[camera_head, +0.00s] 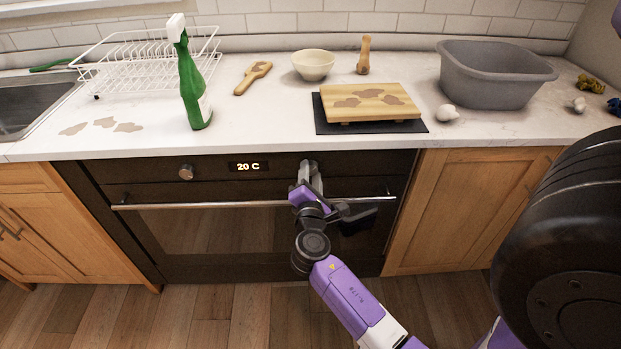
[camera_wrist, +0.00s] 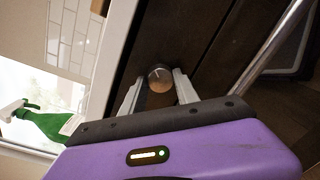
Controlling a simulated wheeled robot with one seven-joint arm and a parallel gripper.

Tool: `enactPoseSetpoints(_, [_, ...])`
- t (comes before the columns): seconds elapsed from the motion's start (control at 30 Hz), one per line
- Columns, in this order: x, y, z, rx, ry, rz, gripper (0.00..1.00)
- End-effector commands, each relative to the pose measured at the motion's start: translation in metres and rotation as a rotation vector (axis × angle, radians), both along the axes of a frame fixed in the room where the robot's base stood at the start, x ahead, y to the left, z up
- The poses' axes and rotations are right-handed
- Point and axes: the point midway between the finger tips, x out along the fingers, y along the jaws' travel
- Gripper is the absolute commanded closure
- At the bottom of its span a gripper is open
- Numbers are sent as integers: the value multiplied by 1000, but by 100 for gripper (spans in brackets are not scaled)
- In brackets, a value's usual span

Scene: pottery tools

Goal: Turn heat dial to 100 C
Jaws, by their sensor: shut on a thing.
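The black oven (camera_head: 130,190) is set under the counter, and its display (camera_head: 248,167) reads 20 C. My gripper (camera_head: 309,168) is at the oven's control panel, right of the display, and hides the right-hand dial in the head view. In the wrist view this heat dial (camera_wrist: 160,76), round with a light pointer mark, sits between my two fingers. My gripper is shut on it.
The oven's handle bar (camera_head: 160,206) runs just below the control panel, close to my gripper. On the counter above stand a green spray bottle (camera_head: 192,85), a wooden board (camera_head: 395,96), a bowl (camera_head: 312,65) and a grey basin (camera_head: 490,75).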

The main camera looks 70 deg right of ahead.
Motion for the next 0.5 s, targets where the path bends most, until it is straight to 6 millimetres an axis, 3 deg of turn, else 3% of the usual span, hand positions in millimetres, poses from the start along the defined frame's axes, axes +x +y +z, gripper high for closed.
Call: enactPoseSetpoints(0.5, [-2, 0, -4, 188, -454, -1, 100])
